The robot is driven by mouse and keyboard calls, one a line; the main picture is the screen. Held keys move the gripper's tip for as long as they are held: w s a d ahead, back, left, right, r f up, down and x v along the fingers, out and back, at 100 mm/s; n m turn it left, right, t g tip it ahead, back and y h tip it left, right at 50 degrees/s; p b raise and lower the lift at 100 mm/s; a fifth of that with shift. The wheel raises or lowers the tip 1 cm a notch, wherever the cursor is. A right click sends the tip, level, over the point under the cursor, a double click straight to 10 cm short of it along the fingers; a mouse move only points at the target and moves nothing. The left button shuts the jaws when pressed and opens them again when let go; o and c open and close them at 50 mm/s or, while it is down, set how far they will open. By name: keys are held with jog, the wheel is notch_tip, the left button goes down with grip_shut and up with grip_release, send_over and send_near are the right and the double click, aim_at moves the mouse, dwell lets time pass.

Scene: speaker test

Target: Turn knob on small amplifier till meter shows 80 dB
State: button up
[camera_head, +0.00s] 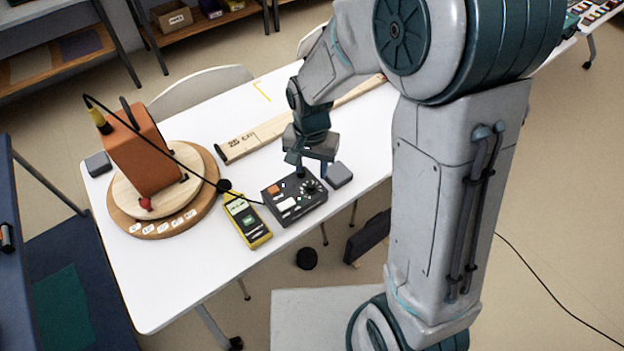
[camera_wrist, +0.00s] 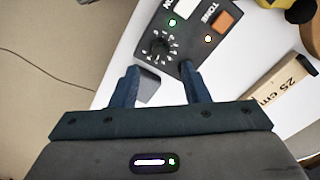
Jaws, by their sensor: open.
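The small amplifier (camera_head: 283,207) is a dark box on the white table. Its round black knob (camera_wrist: 160,46), ringed by pale marks, shows in the wrist view beside an orange square and lit green and orange dots. My gripper (camera_head: 301,172) is above the amplifier's knob side in the head view. In the wrist view my gripper (camera_wrist: 160,68) has its fingers apart, with the knob just beyond the gap between the tips. I cannot tell whether they touch the panel. The yellow handheld meter (camera_head: 247,220) lies left of the amplifier; its green screen is too small to read.
A grey block (camera_head: 338,174) sits close right of the amplifier. A wooden plank marked 25 cm (camera_head: 245,141) lies behind. An orange-brown speaker box (camera_head: 150,160) stands on a round wooden base (camera_head: 116,207) at left; a black cable runs toward the amplifier. The front-left table is clear.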

aim_at(311, 184)
notch_tip(311, 184, down, 6)
jog(key=shift+r, duration=0.1)
jog(key=shift+c, duration=0.3)
grip_shut()
